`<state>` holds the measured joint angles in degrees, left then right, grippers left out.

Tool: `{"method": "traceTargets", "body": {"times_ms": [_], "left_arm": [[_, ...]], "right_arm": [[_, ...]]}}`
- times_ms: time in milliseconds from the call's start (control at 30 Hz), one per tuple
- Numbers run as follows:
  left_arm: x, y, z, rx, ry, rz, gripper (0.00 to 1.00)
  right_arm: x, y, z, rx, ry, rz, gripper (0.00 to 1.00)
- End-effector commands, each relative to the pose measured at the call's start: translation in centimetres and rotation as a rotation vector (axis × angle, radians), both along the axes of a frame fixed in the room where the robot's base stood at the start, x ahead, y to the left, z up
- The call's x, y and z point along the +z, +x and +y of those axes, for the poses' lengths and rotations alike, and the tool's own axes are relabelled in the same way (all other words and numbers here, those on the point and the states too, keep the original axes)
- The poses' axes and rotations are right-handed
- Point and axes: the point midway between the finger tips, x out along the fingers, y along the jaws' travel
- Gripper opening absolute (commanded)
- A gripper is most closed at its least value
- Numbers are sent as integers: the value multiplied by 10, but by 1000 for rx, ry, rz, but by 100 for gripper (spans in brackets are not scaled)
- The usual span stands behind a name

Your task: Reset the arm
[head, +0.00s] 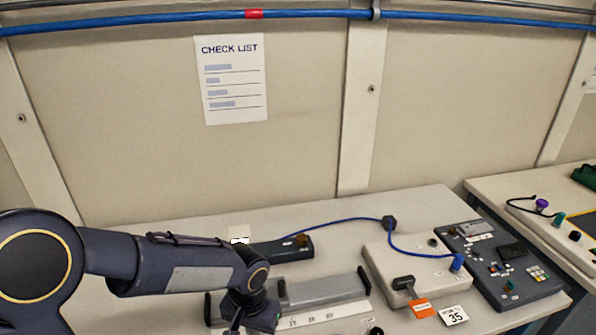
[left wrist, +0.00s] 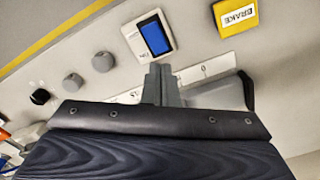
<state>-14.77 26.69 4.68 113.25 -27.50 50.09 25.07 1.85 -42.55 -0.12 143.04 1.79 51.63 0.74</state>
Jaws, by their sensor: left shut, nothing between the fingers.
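My left arm reaches in from the left in the head view, with its gripper (head: 236,326) pointing down at the front edge of the picture. In the left wrist view the two grey fingers of this gripper (left wrist: 159,72) are together, with nothing between them. They are over or in front of a grey device with a white numbered scale (head: 325,314); I cannot tell whether they touch it. The scale also shows in the left wrist view (left wrist: 206,70). My right gripper is not in view.
A beige box (head: 415,268) with a black lever (head: 404,284) and orange tag (head: 419,308) stands right of the scale. A dark control panel (head: 503,265) is farther right. A blue cable (head: 335,222) runs across the bench.

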Motion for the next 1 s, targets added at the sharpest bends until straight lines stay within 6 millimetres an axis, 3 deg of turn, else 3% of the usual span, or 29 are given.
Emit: {"method": "traceTargets", "body": {"times_ms": [167,300,500,733,1000], "left_arm": [[37,-18,31,78,-61,-53,0],[72,-51,62,167,-147,-122,0],[104,-106,87,281,-274,-245,0],[116,-149,91,358,-384,-377,0],[117,-161,89,376,-419,-424,0]], "right_arm": [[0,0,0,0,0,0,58],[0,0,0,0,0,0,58],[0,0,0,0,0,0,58],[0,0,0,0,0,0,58],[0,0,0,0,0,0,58]]}}
